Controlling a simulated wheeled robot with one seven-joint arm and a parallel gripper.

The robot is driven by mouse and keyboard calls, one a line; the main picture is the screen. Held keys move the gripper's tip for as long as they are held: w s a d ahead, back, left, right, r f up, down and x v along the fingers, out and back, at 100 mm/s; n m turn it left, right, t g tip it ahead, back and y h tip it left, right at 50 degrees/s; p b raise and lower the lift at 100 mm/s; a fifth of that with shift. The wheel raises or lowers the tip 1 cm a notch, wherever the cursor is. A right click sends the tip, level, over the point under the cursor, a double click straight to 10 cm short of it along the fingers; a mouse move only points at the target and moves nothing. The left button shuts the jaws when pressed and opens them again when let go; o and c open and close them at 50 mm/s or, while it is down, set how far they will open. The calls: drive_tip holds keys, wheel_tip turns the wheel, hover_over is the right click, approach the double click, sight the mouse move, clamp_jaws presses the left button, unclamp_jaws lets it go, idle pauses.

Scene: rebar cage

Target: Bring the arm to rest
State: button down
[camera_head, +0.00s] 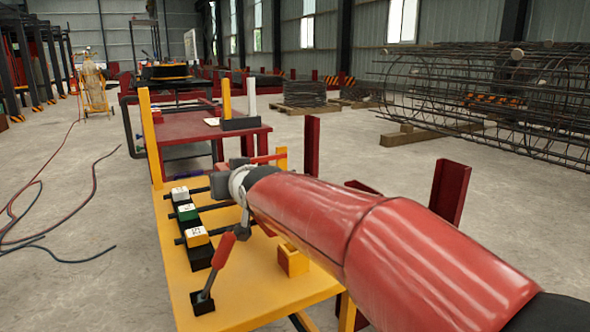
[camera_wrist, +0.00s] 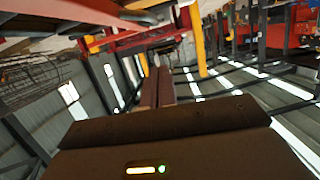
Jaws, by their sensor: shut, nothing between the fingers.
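My gripper (camera_wrist: 159,76) shows in the wrist view with its two dark fingers together and nothing between them. In the camera_head view my red arm reaches from the lower right over the yellow workbench (camera_head: 250,301). The bench holds a white block (camera_head: 180,194), a green block (camera_head: 187,213) and a yellow block (camera_head: 196,237) on dark bars. The wrist view is strongly tilted and shows the hall's roof, walls and windows.
A red-handled lever (camera_head: 222,251) stands upright, tilted, at the bench front. A small yellow box (camera_head: 292,261) sits close beneath my arm. Dark red posts (camera_head: 449,191) stand right of the bench. A rebar cage (camera_head: 500,95) lies at the back right. Hoses (camera_head: 45,190) cross the left floor.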

drive_tip(key=s+d+f+h, duration=0.1)
drive_tip(key=d, duration=0.3)
drive_tip(key=s+d+f+m, duration=0.1)
drive_tip(key=d, duration=0.4)
drive_tip(key=s+d+f+m+g+h, duration=0.1)
drive_tip(key=d, duration=0.3)
drive_tip(key=shift+s+d+f+h, duration=0.1)
drive_tip(key=shift+s+d+h, duration=0.1)
drive_tip(key=shift+h, duration=0.1)
drive_tip(key=s+d+f+m+g+h, duration=0.1)
drive_tip(key=s+d+f+g+h, duration=0.1)
drive_tip(key=s+d+f, duration=0.45)
drive_tip(key=s+d+f+m+g+h+p, duration=0.15)
drive_tip(key=s+d+f, duration=0.25)
drive_tip(key=s+d, duration=0.55)
drive_tip(key=s+d+f+m+g+h+b, duration=0.1)
drive_tip(key=s+d+f+m+g+h, duration=0.3)
drive_tip(key=s, duration=0.7)
wheel_tip(320, 180, up, 6)
drive_tip(key=w+n+t+y+p, duration=0.1)
drive_tip(key=n+y+p, duration=0.1)
drive_tip(key=p, duration=0.5)
drive_tip(key=shift+d, duration=0.4)
drive_tip(key=shift+a+r+t, duration=0.1)
drive_tip(key=shift+t, duration=0.15)
